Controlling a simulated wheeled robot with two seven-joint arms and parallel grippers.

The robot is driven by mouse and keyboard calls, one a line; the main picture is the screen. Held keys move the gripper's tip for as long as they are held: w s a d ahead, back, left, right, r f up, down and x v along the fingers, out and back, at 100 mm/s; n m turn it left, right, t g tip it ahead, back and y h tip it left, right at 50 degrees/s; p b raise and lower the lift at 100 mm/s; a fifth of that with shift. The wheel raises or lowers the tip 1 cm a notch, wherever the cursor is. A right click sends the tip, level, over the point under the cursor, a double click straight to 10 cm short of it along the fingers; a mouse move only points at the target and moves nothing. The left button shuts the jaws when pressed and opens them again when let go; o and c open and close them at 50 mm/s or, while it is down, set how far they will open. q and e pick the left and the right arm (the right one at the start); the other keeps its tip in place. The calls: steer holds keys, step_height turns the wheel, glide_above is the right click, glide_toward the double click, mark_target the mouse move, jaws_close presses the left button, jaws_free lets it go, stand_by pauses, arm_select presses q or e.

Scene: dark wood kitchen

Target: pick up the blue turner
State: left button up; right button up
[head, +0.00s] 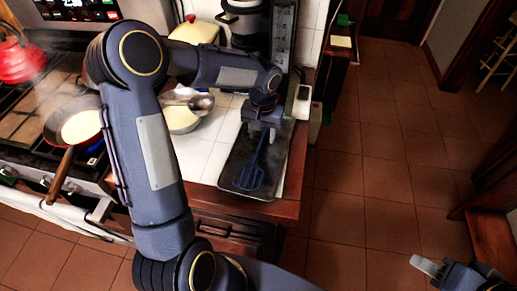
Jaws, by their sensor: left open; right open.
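The blue turner (250,174) lies on a dark tray (279,186) at the right end of the white tiled counter. Its slotted head points toward the counter's front edge, and its handle runs back under my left gripper. My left gripper (262,128) is open and points down over the handle end. It hides part of the handle, and I cannot tell whether its fingers touch it. My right gripper (428,267) is open and empty at the bottom right, over the floor and far from the turner.
A pan (76,122) with a wooden handle and a red kettle (20,60) are on the stove at left. A bowl (181,120) sits behind my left arm. A small white device (302,101) stands right of the tray.

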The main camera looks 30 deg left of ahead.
mark_target(262, 139)
arm_select(q)
steer(key=shift+f, duration=0.25)
jaws_close()
steer(key=shift+r, duration=0.1)
steer(key=shift+r, duration=0.5)
step_height(262, 139, up, 2)
steer(key=shift+s+r, duration=0.15)
steer(key=shift+r, duration=0.1)
steer(key=s+r+b, duration=0.2)
steer(key=s+r, duration=0.7)
steer(key=s, duration=0.4)
steer(key=shift+s+r, duration=0.2)
steer(key=shift+s, duration=0.2)
